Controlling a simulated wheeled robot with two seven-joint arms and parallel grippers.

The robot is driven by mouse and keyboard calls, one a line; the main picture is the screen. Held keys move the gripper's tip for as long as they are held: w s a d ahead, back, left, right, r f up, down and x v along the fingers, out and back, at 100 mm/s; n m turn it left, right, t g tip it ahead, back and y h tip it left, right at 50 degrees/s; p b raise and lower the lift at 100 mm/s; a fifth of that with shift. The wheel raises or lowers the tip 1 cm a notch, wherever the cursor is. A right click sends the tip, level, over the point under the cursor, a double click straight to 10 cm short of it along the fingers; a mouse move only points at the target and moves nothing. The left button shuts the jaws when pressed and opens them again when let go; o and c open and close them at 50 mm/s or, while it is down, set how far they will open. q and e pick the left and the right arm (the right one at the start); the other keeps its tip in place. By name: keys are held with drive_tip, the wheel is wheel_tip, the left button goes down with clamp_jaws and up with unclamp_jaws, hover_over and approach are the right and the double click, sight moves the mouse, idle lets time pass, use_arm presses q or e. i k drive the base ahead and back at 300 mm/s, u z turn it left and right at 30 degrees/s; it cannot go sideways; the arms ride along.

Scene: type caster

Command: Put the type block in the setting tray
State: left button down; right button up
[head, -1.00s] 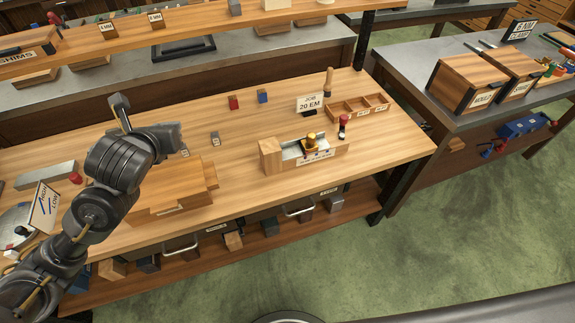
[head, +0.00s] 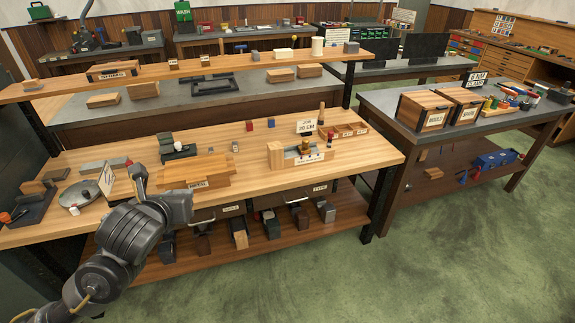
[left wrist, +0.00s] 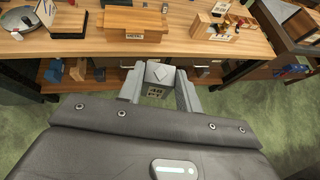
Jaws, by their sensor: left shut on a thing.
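My left gripper (left wrist: 157,82) is shut on a grey metal type block (left wrist: 156,80) with dark marks on its face. The block sits between the two fingers, clear of the bench and in front of its edge. In the head view my left arm is at lower left, and the held block cannot be made out there. A three-compartment wooden tray (head: 343,131) stands at the bench's right end. Left of it is a wooden fixture (head: 276,156) with a metal channel and a brass part. I cannot tell which is the setting tray. My right gripper is not in view.
A "JOB 20 EM" sign (head: 306,127) stands behind the fixture. A wooden box labelled METAL (head: 197,183) lies at the bench's front middle. A lower shelf (head: 280,236) holds several blocks. Another bench (head: 375,100) stands to the right, with green floor between.

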sight(289, 156)
drive_tip(key=z, duration=1.4)
drive_tip(key=i, duration=3.8)
drive_tip(key=u, duration=2.9)
